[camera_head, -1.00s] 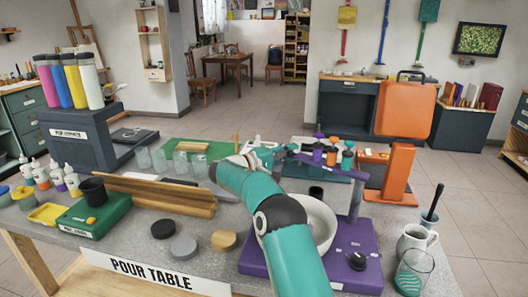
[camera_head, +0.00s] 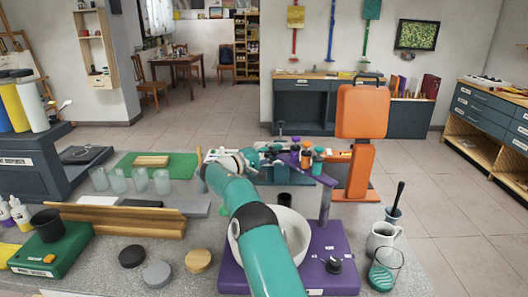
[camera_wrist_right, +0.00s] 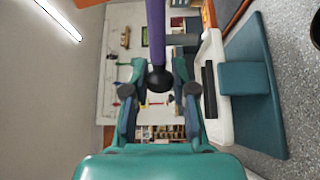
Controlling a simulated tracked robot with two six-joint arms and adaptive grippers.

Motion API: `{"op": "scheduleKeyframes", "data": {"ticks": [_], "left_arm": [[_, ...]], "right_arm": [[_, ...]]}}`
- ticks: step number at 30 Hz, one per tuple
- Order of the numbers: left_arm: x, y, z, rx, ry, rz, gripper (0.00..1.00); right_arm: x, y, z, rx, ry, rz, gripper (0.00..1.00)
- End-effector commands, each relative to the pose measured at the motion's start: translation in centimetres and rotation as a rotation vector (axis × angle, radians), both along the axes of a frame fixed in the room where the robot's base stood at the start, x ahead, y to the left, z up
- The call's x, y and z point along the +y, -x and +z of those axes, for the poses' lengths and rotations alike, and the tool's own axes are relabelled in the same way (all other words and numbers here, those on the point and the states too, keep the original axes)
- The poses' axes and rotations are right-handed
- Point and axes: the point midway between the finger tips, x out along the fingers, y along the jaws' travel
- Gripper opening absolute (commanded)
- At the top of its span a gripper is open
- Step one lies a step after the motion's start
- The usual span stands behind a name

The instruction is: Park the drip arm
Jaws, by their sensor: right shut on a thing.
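The drip arm is a purple post (camera_head: 326,203) rising from a purple base (camera_head: 322,273), with a long bar at its top reaching left. My right gripper (camera_head: 246,160) is at the far left end of that bar in the head view, partly hidden by my own teal arm. In the right wrist view, the purple bar (camera_wrist_right: 156,30) ends in a black ball knob (camera_wrist_right: 159,80). The fingers of my right gripper (camera_wrist_right: 158,92) are on both sides of this knob and shut on it. A white bowl (camera_head: 300,238) stands on the base, partly covered by my arm. My left gripper is not in view.
Small coloured bottles (camera_head: 306,158) stand behind the bar. An orange stand (camera_head: 361,170) is at the back right. Wooden strips (camera_head: 120,220) and round pucks (camera_head: 157,274) lie left.

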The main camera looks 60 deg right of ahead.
Motion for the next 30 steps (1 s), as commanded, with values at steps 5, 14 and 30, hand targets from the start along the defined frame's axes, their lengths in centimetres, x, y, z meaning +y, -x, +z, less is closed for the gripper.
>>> {"op": "scheduleKeyframes", "data": {"ticks": [5, 14, 30], "left_arm": [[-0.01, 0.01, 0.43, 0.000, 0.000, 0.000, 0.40], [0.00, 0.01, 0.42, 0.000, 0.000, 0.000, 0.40], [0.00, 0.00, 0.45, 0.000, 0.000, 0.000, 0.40]], "right_arm": [[-0.45, -0.18, -0.34, 0.002, -0.006, 0.007, 0.00], [-0.38, -0.67, -0.36, 0.001, -0.005, 0.015, 0.00], [-0.18, -0.90, -0.14, 0.000, -0.001, 0.017, 0.50]]}}
